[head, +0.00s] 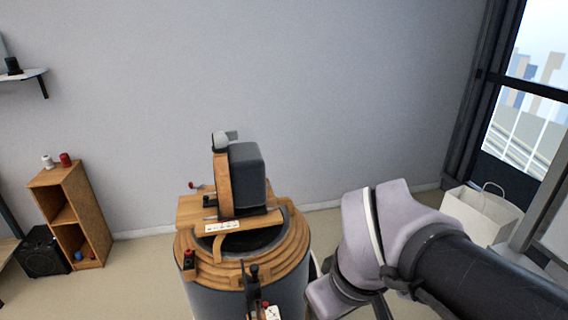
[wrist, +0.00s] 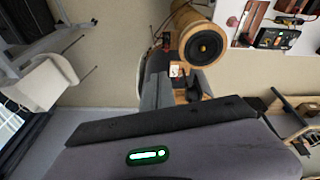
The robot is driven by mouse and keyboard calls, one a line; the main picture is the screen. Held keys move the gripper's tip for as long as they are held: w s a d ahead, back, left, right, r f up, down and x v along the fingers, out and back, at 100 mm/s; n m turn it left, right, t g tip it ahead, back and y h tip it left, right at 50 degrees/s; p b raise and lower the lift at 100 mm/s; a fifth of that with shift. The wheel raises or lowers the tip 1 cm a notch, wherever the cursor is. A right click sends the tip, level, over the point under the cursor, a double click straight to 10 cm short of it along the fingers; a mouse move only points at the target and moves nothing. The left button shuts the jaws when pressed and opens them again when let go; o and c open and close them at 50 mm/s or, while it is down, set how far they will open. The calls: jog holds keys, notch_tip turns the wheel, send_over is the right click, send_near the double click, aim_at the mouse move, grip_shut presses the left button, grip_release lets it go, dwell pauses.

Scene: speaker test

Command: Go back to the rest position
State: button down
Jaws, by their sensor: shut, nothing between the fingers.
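My arm (head: 385,235), pale lilac-grey with a black link, reaches in from the right in the head view. Its end bends down to the bottom edge, so the fingertips do not show clearly there. In the head view, the arm's end is to the right of a round grey stand (head: 250,292) with a wooden top.
The stand carries a dark grey block (head: 248,175) against a wooden upright. A wooden shelf (head: 88,215) and black box (head: 43,252) stand left. A white paper bag (head: 478,215) stands right by the window.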

jog(key=s+f+m+t+b, duration=0.1)
jog(key=f+m+b, duration=0.2)
jog(key=f+b, duration=0.3)
jog(key=s+d+f+m+y+b, duration=0.1)
jog(key=s+f+m+b, duration=0.1)
jog(key=f+b, duration=0.4)
jog(key=s+f+m+t+b, duration=0.1)
jog(key=s+f+m+b, duration=0.1)
jog(key=f+m+b, duration=0.2)
notch_tip(320, 180, down, 2)
jog(key=shift+s+d+m+t+b, duration=0.3)
jog(key=shift+m+b, duration=0.1)
jog(key=shift+b, duration=0.8)
